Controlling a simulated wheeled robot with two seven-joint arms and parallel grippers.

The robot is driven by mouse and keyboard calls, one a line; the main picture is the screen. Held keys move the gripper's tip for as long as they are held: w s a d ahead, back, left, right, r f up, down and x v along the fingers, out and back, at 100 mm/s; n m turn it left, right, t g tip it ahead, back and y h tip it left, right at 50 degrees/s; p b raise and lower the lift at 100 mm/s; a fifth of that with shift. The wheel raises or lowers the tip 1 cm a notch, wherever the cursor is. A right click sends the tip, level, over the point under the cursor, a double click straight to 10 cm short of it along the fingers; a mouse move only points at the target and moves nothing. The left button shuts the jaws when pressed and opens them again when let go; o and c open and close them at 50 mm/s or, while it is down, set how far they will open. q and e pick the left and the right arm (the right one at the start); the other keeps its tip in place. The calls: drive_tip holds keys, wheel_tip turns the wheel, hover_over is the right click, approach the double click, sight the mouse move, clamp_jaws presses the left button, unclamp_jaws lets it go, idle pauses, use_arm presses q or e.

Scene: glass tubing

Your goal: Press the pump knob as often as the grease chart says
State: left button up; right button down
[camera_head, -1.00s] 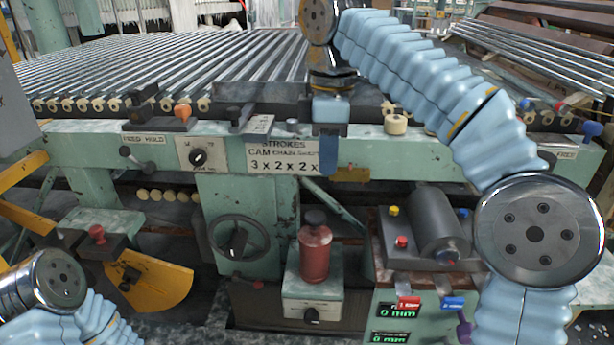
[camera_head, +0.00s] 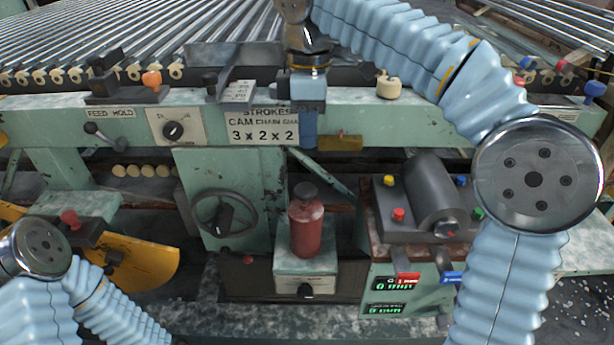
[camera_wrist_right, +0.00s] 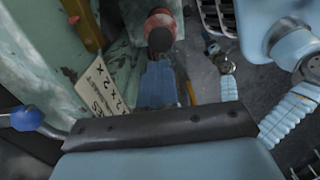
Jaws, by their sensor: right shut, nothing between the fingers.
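The pump is a red cylinder (camera_head: 307,230) with a dark knob (camera_head: 306,191) on top, standing on a pale green block. The grease chart (camera_head: 262,127) is a white plate reading "STROKES", "CAM CHAIN SHA…" and "3 x 2 x 2"; my right gripper covers its right end. My right gripper (camera_head: 308,145) points down with its blue fingers shut and empty. In the head view its tips appear just above the knob, with a gap. The wrist view shows the blue fingers (camera_wrist_right: 157,88) pointing towards the dark knob (camera_wrist_right: 160,39). My left gripper is out of view.
A handwheel (camera_head: 224,212) is left of the pump. A grey cylinder unit (camera_head: 432,195) with coloured buttons and green displays (camera_head: 386,285) stands to the right. The bench rail with its feed hold lever (camera_head: 100,133) runs behind. A yellow guard (camera_head: 143,262) is at lower left.

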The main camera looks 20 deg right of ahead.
sight(307, 190)
wheel_tip(307, 190, down, 10)
drive_tip(key=shift+r+b, duration=0.1)
drive_tip(key=shift+b, duration=0.75)
drive_tip(key=shift+f+b, duration=0.35)
drive_tip(key=shift+f, duration=0.8)
wheel_tip(307, 190, up, 5)
drive_tip(key=p, duration=0.4)
drive_tip(key=shift+s+a+f, duration=0.1)
drive_tip(key=shift+s, duration=0.05)
wheel_tip(307, 190, up, 10)
drive_tip(key=shift+f, duration=0.15)
drive_tip(key=shift+w+d, duration=0.2)
